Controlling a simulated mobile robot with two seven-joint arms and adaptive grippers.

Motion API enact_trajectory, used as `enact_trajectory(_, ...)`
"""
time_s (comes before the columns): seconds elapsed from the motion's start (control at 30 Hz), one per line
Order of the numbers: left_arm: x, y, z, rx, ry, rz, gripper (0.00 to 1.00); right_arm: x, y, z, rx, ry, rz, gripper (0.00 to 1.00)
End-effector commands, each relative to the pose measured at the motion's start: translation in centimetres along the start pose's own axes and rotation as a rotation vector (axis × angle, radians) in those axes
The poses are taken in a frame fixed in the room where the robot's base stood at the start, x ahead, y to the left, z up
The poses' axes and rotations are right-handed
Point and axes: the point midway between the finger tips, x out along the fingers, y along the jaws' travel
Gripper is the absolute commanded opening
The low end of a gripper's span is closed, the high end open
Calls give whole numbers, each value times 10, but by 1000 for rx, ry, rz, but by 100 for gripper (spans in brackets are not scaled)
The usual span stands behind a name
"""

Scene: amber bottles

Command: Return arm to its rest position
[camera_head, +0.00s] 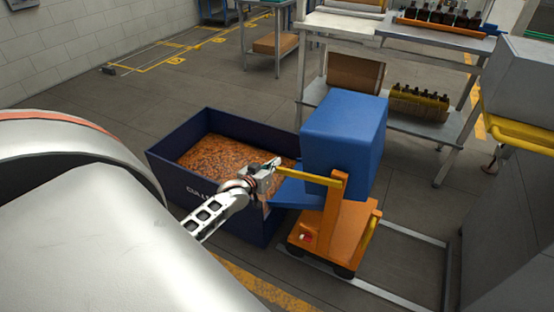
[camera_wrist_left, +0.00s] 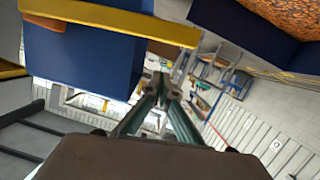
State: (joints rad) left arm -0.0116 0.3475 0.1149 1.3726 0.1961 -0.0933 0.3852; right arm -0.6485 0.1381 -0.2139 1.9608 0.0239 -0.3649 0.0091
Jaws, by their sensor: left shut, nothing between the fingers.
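My left gripper (camera_head: 268,170) shows in the head view, over the right front part of a dark blue bin and just left of an orange cart with a blue box. Its fingers are shut with nothing between them. The left wrist view shows the closed fingertips (camera_wrist_left: 162,84) in the middle, with background floor and wall beyond. The left arm reaches in from the lower left, and a large white part of it fills the near left corner. My right gripper is in neither view.
The bin (camera_head: 175,180) holds brown-orange bits. The blue box (camera_head: 345,135) sits on the orange cart (camera_head: 340,237), whose yellow bar (camera_head: 310,176) lies close to the gripper. A metal shelf (camera_head: 410,125) with amber bottles (camera_head: 420,105) stands behind. Floor at the back left is open.

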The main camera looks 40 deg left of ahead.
Motion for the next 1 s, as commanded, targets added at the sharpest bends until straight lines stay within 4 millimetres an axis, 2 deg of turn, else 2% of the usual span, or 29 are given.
enact_trajectory(0.1, -26, 1, 0, -1, 0, 1, 0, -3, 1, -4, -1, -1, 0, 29)
enact_trajectory(0.3, -58, 0, 0, -1, 1, 0, 0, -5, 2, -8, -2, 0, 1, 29)
enact_trajectory(0.5, -73, 0, 0, -1, 3, 0, 0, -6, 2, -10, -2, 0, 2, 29)
enact_trajectory(0.77, -76, 0, 1, 0, 1, 1, 0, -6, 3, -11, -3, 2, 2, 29)
enact_trajectory(0.87, -81, 10, 12, 21, -18, 13, 0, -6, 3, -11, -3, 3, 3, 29)
enact_trajectory(0.97, -98, 35, 39, 76, -66, 48, 0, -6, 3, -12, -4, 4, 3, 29)
enact_trajectory(1.0, -109, 50, 54, 106, -93, 68, 0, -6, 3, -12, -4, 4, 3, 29)
